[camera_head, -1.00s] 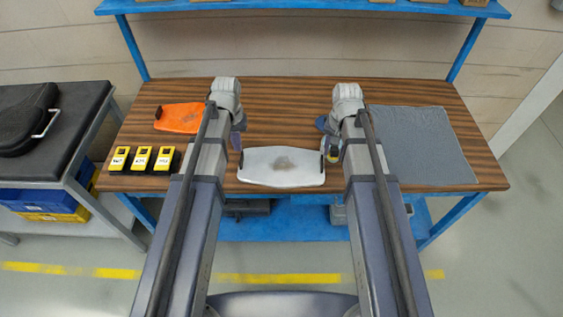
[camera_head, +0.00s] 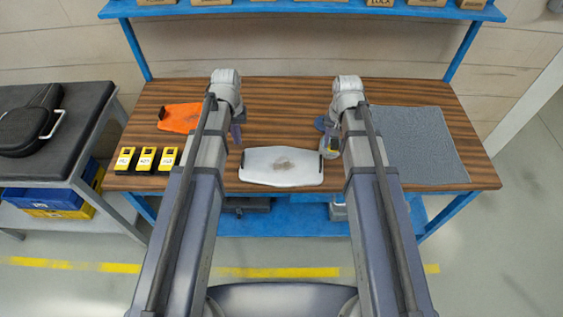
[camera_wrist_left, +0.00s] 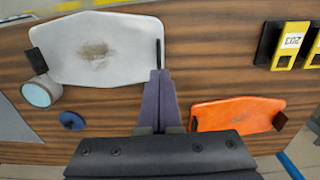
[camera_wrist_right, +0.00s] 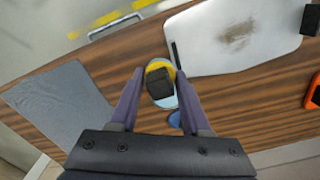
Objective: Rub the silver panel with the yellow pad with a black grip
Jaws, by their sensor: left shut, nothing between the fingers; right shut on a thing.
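The silver panel (camera_head: 255,172) lies flat at the table's front middle, with dark end pieces and a brownish smudge (camera_head: 283,165) at its centre. It also shows in the left wrist view (camera_wrist_left: 75,65) and right wrist view (camera_wrist_right: 205,45). My right gripper (camera_wrist_right: 158,75) is shut on the black grip (camera_wrist_right: 160,84) of the yellow pad (camera_wrist_right: 158,65), beside the panel's right end. In the head view, my right arm partly hides this pad. My left gripper (camera_wrist_left: 160,75) is shut and empty, near the panel's left end.
A round light-blue-topped item (camera_wrist_left: 36,95) is beside the panel's right end. A blue disc (camera_wrist_left: 72,121) is behind it. An orange panel (camera_head: 180,117) and several yellow-black blocks (camera_head: 146,160) are left; a grey cloth (camera_head: 418,145) is right. The table's back middle is clear.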

